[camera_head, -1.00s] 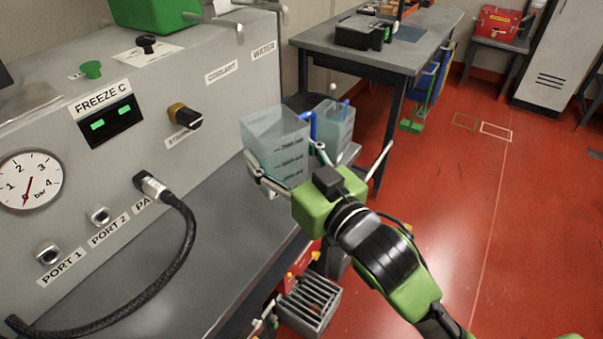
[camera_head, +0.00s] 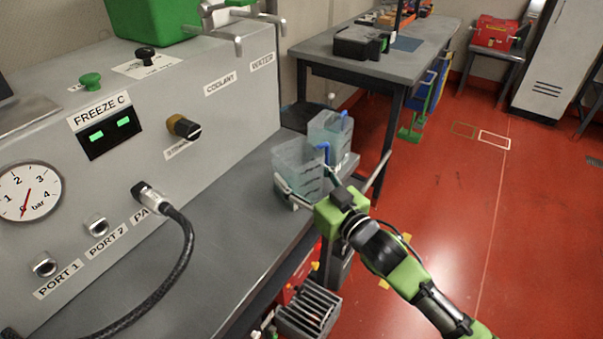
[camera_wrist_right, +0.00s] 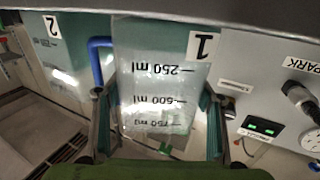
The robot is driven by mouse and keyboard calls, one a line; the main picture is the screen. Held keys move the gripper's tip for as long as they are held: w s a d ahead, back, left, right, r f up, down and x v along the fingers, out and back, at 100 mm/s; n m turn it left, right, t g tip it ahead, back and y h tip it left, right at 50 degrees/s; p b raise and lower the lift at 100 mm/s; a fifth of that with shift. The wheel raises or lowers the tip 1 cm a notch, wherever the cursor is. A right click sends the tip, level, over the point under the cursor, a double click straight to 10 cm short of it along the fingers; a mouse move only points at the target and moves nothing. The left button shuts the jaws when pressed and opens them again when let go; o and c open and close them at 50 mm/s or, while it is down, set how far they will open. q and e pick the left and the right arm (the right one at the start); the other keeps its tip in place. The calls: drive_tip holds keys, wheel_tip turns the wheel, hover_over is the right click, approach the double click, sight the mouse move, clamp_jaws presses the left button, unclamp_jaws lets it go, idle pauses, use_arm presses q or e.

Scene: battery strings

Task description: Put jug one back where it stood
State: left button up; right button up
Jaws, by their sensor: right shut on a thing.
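Jug one (camera_head: 295,164) is a clear jug with a blue handle, upright near the right end of the grey bench. In the right wrist view jug one (camera_wrist_right: 155,72) shows its "1" label and ml marks, which appear upside down. My right gripper (camera_head: 306,184) is shut around it, one finger on each side; both fingers also show in the right wrist view (camera_wrist_right: 157,122). I cannot tell whether its base touches the bench. Jug two (camera_head: 332,136), also with a blue handle, stands just behind and right of it. My left gripper is not in view.
The grey machine panel (camera_head: 215,110) with knobs and ports rises left of the jugs. Taps (camera_head: 238,20) stick out above it. A black hose (camera_head: 180,255) loops over the bench (camera_head: 225,215). The bench top between panel and front edge is largely clear.

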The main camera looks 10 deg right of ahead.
drive_tip(key=o, duration=1.5)
drive_tip(key=shift+f, duration=0.1)
drive_tip(key=shift+r, duration=0.2)
drive_tip(key=shift+s+d+f, duration=0.1)
drive_tip(key=shift+s+f, duration=0.1)
drive_tip(key=shift+s, duration=0.1)
drive_tip(key=shift+b+v, duration=0.75)
drive_tip(key=shift+v, duration=4.95)
drive_tip(key=shift+r, duration=0.1)
